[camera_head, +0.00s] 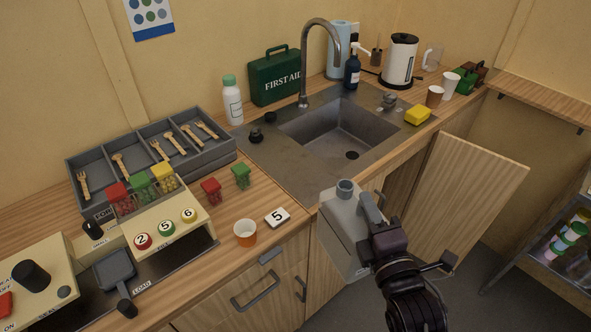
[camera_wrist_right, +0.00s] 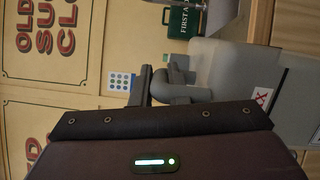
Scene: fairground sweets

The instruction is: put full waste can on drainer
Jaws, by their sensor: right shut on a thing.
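The waste can is a grey, boxy can (camera_head: 345,232) with a round neck on top and a handle at its side. It hangs upright in front of the counter's front edge, below the sink. My right gripper (camera_head: 371,209) is shut on its handle. In the right wrist view the can (camera_wrist_right: 233,75) fills the right side, with a label marked with a red X, and the gripper (camera_wrist_right: 172,84) closes on the handle. The drainer (camera_head: 284,168) is the flat metal surface around the sink basin; its left part is bare. My left gripper is not in view.
A tall tap (camera_head: 306,62) arches over the sink basin (camera_head: 340,130). A white bottle (camera_head: 232,103) and a green first aid box (camera_head: 275,77) stand behind the drainer. A yellow sponge (camera_head: 418,115) lies at right. A cabinet door (camera_head: 468,195) stands open beside my right arm.

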